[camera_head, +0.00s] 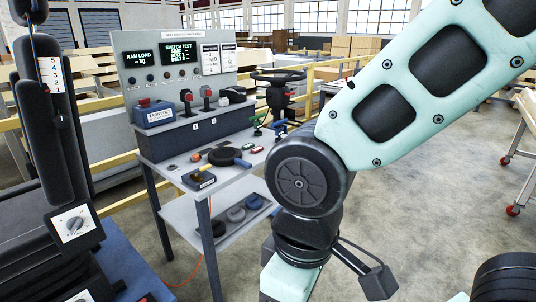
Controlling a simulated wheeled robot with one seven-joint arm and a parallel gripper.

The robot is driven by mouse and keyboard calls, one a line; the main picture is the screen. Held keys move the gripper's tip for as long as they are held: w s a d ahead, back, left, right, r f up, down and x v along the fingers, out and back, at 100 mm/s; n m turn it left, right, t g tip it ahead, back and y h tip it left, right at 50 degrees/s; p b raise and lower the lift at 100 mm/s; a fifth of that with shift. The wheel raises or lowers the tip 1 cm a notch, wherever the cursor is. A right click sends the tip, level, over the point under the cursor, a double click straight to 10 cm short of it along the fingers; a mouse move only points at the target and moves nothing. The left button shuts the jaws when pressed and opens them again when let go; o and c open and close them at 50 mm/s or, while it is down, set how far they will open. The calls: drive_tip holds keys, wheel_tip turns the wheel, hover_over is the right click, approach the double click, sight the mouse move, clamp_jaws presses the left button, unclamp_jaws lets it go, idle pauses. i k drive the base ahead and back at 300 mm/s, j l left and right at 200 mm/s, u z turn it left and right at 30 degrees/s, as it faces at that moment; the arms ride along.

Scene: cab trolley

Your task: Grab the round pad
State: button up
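A black, flat, round thing (223,156) lies on the top of the grey workbench, near its middle. Several round pads lie in a dark tray on the bench's lower shelf: a black one (218,228), a grey-blue one (236,214) and a dark blue one (254,201). I cannot tell which of these the task means. My mint-green arm comes in from the upper right and bends down in front of the bench's right side. My gripper's fingertips are not seen. A dark angled part beside my arm at the bottom is unclear.
The workbench (178,170) carries a switch panel (180,62), a blue box (155,115), joysticks and small parts. A black seat with a dial stands at the left. A steering wheel stand (279,90) is behind. Yellow rails run behind the bench.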

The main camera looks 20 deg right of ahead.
sight(224, 156)
drive_tip(key=i+l+u, duration=0.15)
drive_tip(key=i+l, duration=0.45)
drive_tip(key=i+l+u, duration=0.15)
drive_tip(key=i+l, duration=0.4)
drive_tip(key=l, duration=0.2)
